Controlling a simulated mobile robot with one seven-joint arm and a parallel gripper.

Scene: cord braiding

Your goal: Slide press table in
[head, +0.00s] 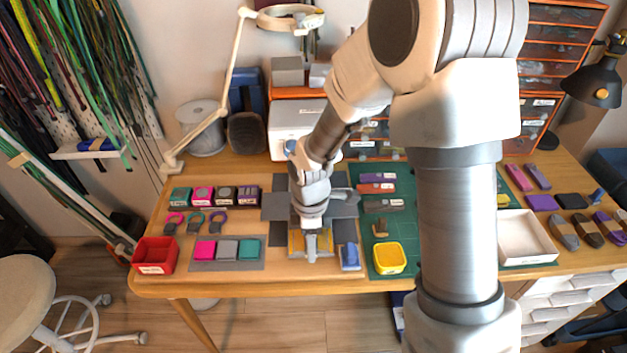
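My arm reaches down over the middle of the bench, and my gripper (311,248) is low near the front edge. It covers the middle of a small grey and yellow piece (296,243), which looks like the press table. Yellow shows on both sides of my gripper. I cannot tell whether the fingers touch it or how far apart they are. Grey parts (343,206), perhaps of the press, show behind and beside my wrist, mostly hidden by it. A blue block (349,256) stands just right of my gripper.
To the left are a grey mat (228,266) with pink, grey and green blocks, and a red bin (155,255). To the right, a yellow tray (389,258) sits on a green mat (408,227). A white tray (527,238) lies farther right. A lamp arm (232,75) rises behind.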

